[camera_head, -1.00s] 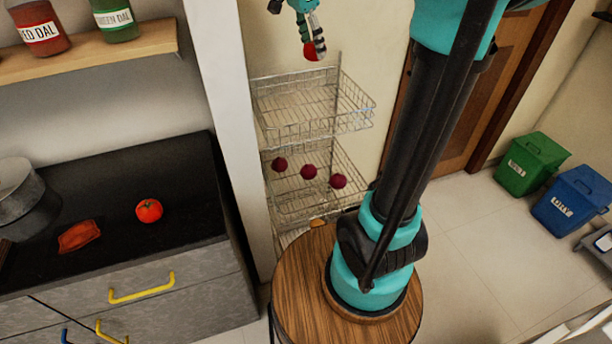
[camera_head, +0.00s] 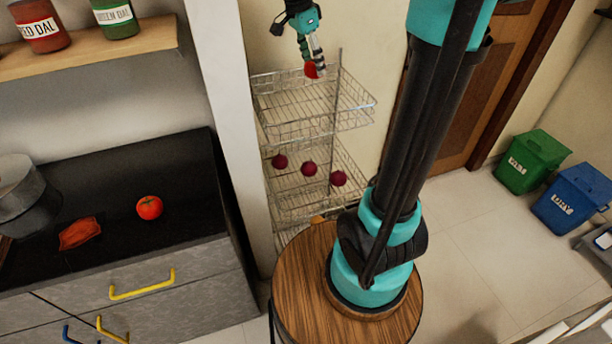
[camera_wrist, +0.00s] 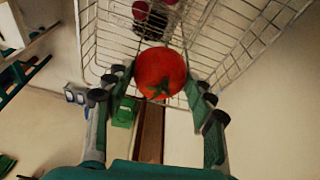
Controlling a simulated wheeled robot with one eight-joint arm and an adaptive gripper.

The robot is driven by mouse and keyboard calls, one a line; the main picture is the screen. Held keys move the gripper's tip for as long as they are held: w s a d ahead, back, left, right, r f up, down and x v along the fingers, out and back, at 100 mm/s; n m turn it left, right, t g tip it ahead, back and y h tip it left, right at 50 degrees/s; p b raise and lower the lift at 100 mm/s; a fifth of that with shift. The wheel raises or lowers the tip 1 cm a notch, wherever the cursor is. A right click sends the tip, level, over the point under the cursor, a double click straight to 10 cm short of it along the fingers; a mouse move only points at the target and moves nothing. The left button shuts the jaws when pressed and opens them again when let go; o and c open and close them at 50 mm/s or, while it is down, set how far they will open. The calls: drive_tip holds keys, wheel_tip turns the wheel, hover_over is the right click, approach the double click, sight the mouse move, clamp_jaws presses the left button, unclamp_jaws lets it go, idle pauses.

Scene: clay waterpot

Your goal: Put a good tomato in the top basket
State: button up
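My gripper (camera_head: 313,68) is shut on a red tomato (camera_wrist: 160,73), with a finger on each side of it in the wrist view. The held tomato shows in the head view (camera_head: 311,70), partly covered by the fingers. It hangs at the top basket (camera_head: 300,100), by its back rim; I cannot tell its exact height over the basket floor. The top basket is wire and looks empty. Another red tomato (camera_head: 149,207) lies on the black counter, beside a flat, wrinkled red-orange piece (camera_head: 80,233) that may be a spoiled tomato.
Several dark red onions (camera_head: 309,169) lie in the middle basket below. A white wall edge (camera_head: 222,120) stands left of the rack. A pot (camera_head: 20,195) is on the counter. Green (camera_head: 530,162) and blue (camera_head: 570,200) bins stand at the right.

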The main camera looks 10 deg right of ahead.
drive_tip(key=o, duration=0.4)
drive_tip(key=shift+r, duration=0.15)
drive_tip(key=v, duration=1.1)
drive_tip(key=shift+s+a+r, duration=0.1)
drive_tip(key=shift+r, duration=0.25)
